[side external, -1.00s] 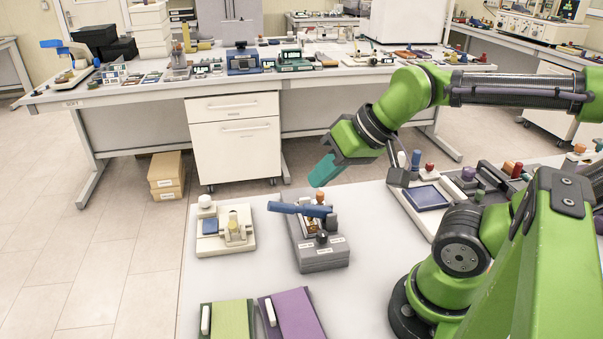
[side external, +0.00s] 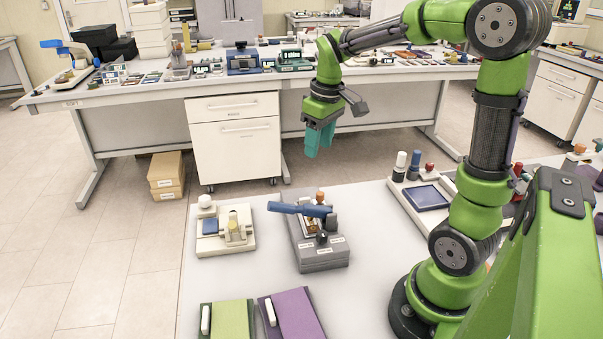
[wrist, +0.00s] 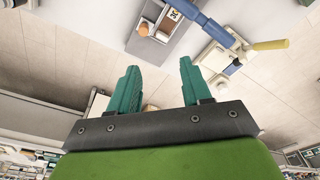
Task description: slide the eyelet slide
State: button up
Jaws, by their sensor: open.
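A grey device (side external: 320,257) with a long blue handle (side external: 300,209) and an orange knob stands on the near white table. Left of it is a cream device (side external: 222,242) with a blue block (side external: 211,227), a yellow part (side external: 237,230) and a white knob. I cannot tell which part is the eyelet slide. My gripper (side external: 318,152) has teal fingers pointing down, above and behind the grey device, touching nothing. In the wrist view my gripper (wrist: 158,72) is open and empty, with the blue handle (wrist: 215,32) ahead of it.
Green (side external: 232,320) and purple (side external: 292,316) pads lie at the table's front edge. A tray with a dark blue pad (side external: 427,197) and several knobbed stamps stands right. The white table (side external: 370,255) is bare between the grey device and my base. A cluttered bench stands behind.

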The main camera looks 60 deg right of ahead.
aim_at(320, 193)
jog(key=d+f+n, duration=0.1)
jog(key=f, duration=0.4)
jog(key=d+f+n, duration=0.1)
jog(key=f+n, duration=0.1)
jog(key=f, duration=0.3)
jog(key=w+d+f+n+g, duration=0.1)
jog(key=f, duration=0.5)
jog(key=shift+d, duration=0.2)
grip_shut()
